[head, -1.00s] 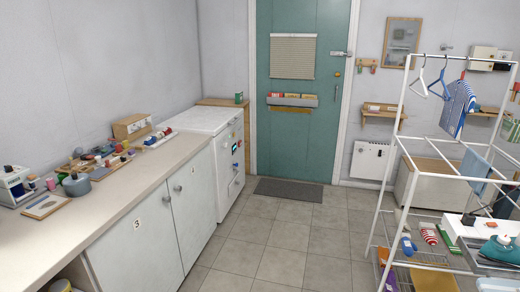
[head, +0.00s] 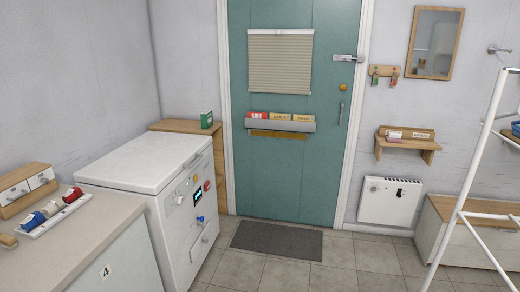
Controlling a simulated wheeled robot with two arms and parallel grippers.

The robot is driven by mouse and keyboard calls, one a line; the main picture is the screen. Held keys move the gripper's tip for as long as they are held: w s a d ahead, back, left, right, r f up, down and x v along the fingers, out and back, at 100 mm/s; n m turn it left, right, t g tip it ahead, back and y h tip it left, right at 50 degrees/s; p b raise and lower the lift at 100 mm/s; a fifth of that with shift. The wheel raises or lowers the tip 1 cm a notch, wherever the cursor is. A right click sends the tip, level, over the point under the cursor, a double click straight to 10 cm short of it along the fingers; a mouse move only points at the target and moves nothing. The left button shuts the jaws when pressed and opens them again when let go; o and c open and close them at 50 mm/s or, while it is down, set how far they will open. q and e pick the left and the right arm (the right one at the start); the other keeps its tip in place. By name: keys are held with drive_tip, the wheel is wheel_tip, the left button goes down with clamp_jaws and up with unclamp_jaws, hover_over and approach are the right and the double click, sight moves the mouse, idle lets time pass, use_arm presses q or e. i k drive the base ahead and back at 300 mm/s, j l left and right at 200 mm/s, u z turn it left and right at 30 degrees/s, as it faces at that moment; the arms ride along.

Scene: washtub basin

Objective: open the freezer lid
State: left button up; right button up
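A white chest freezer (head: 186,228) stands left of the middle in the head view, past the end of the worktop. Its flat white lid (head: 148,163) is shut. The front has a dark display, several small knobs or buttons, a blue item and a small hatch low down. Neither of my grippers shows in the view.
The worktop (head: 80,232) is at the left, with a small drawer box and a white rack on it. A grey mat (head: 277,240) lies before the teal door (head: 283,180). A white drying rack (head: 470,190) stands at the right. Tiled floor between is clear.

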sight(146, 164)
drive_tip(key=i+z, duration=0.1)
drive_tip(key=i, duration=0.4)
drive_tip(key=i+j, duration=0.1)
drive_tip(key=i, duration=0.45)
drive_tip(key=i+z, duration=0.15)
drive_tip(key=i, duration=0.35)
drive_tip(key=i+j+z, duration=0.1)
drive_tip(key=i, duration=0.45)
drive_tip(key=i+j, duration=0.2)
drive_tip(key=i, duration=0.3)
drive_tip(key=i+l+u, duration=0.35)
drive_tip(key=i, duration=0.15)
drive_tip(key=i+l+u, duration=0.4)
drive_tip(key=i+u, duration=0.1)
drive_tip(key=u, duration=1.65)
